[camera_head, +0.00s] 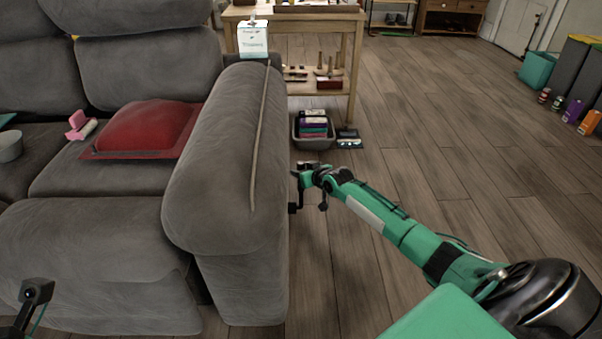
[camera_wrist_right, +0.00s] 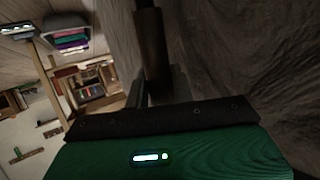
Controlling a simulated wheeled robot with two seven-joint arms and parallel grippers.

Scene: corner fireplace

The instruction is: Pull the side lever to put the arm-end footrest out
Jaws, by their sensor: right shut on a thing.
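The grey sofa's near arm (camera_head: 225,160) stands left of centre in the head view, with the arm-end front panel (camera_head: 242,285) below it, upright and flush. My right gripper (camera_head: 297,188) is at the outer right side of this arm, shut on the side lever. The lever shows in the right wrist view as a dark upright bar (camera_wrist_right: 152,48) beside the grey upholstery. Its lower end is hidden by the gripper body. My left gripper (camera_head: 36,292) shows only partly at the lower left, in front of the sofa; its fingers are unclear.
A red cushion (camera_head: 145,128) lies on the seat. A wooden shelf table (camera_head: 345,50) stands behind the arm, with a grey basket (camera_head: 298,138) on the floor by it. Bins (camera_head: 570,75) and bottles stand at the far right. The floor right of the sofa is mostly clear.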

